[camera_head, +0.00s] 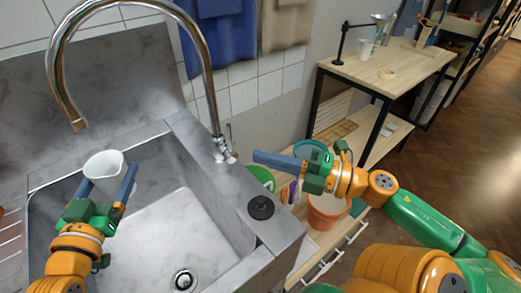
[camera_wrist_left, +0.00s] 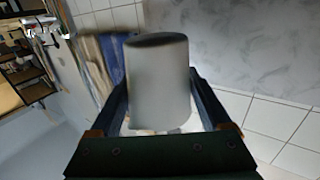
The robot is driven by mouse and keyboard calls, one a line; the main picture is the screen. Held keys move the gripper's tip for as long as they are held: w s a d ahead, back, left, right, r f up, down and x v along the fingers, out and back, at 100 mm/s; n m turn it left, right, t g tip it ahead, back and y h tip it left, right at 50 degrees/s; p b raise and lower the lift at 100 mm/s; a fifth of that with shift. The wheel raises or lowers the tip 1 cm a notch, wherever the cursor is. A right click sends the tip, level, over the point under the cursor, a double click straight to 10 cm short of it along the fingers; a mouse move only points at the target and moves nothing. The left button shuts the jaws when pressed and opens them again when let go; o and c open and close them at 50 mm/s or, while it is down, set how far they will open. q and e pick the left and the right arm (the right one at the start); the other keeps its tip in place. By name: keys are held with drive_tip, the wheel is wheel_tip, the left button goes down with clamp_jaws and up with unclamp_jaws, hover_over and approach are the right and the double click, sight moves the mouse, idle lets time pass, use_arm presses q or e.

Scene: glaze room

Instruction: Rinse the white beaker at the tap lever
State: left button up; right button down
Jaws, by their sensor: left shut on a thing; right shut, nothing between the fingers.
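The white beaker (camera_head: 104,166) is held by my left gripper (camera_head: 108,184) over the left part of the sink, below and a little right of the tap's spout end. The left fingers are shut on it from both sides. In the left wrist view, the beaker (camera_wrist_left: 158,85) stands between the two fingers and looks blurred. The tall curved tap (camera_head: 207,75) rises from the sink's right rim. Its tap lever (camera_head: 230,135) is at the tap's base. My right gripper (camera_head: 281,161) is shut and empty, to the right of the tap base. No water shows from the spout.
The grey sink (camera_head: 170,225) has a drain (camera_head: 184,280) at its bottom. A black round knob (camera_head: 261,207) sits on its right rim. An orange pot (camera_head: 327,211) and a green container (camera_head: 262,178) stand right of the sink. A wooden shelf table (camera_head: 385,70) stands behind.

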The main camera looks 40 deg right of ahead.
use_arm(q)
drive_tip(key=shift+d+r+p, duration=0.1)
drive_tip(key=shift+d+p, duration=0.2)
drive_tip(key=shift+d, duration=0.25)
drive_tip(key=s+d+p, duration=0.1)
drive_tip(key=d, duration=0.6)
idle(1.0)
